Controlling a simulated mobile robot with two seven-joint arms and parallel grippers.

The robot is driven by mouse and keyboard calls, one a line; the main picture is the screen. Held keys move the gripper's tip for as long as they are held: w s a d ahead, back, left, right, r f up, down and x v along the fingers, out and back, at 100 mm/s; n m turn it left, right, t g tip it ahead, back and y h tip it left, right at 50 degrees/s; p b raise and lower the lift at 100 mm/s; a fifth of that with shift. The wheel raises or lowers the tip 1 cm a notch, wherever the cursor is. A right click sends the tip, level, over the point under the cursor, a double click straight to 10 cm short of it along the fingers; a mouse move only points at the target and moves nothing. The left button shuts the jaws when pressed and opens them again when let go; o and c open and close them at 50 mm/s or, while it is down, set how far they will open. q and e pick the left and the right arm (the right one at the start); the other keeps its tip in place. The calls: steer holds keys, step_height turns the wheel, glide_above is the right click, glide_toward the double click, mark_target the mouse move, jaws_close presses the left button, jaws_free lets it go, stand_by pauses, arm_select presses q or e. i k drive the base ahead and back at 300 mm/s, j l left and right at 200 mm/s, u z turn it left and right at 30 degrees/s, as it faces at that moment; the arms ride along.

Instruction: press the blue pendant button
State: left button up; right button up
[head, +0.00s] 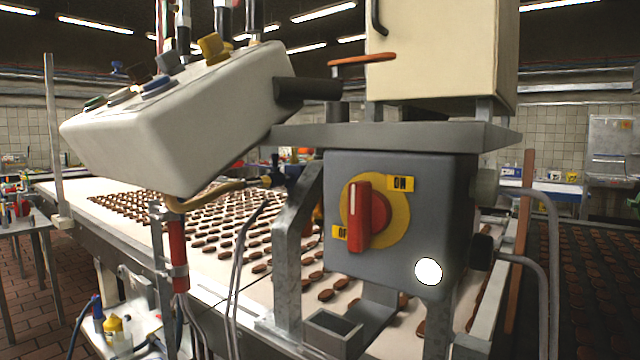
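The pendant (165,150) is a pale grey box, tilted, in the upper left of the head view. Its sloping top face carries several coloured controls, seen at a low angle. The blue button (158,86) sits on that face, between a pale control (124,95) and a dark one (168,62). A green control (95,103) is at the left end and a yellow knob (212,47) toward the right. Neither of my grippers can be made out in the head view.
A grey switch box (400,240) with a red rotary handle (366,217) and a lit white lamp (428,271) stands right of the pendant. A cream cabinet (435,50) is above it. A conveyor with rows of brown biscuits (240,225) runs behind. Cables hang below the pendant.

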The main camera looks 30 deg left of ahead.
mark_target(161, 81)
steer(key=j+z, duration=0.1)
steer(key=j, duration=0.8)
steer(key=k+j+z, duration=0.15)
steer(key=j, duration=0.75)
steer(key=k+j+z, duration=0.15)
steer(key=j, duration=0.25)
steer(key=j+z, duration=0.1)
steer(key=j, duration=0.35)
steer(key=k+j, duration=0.15)
steer(key=j, duration=0.25)
steer(key=k+j+z, duration=0.15)
steer(key=j, duration=0.3)
steer(key=i, duration=0.05)
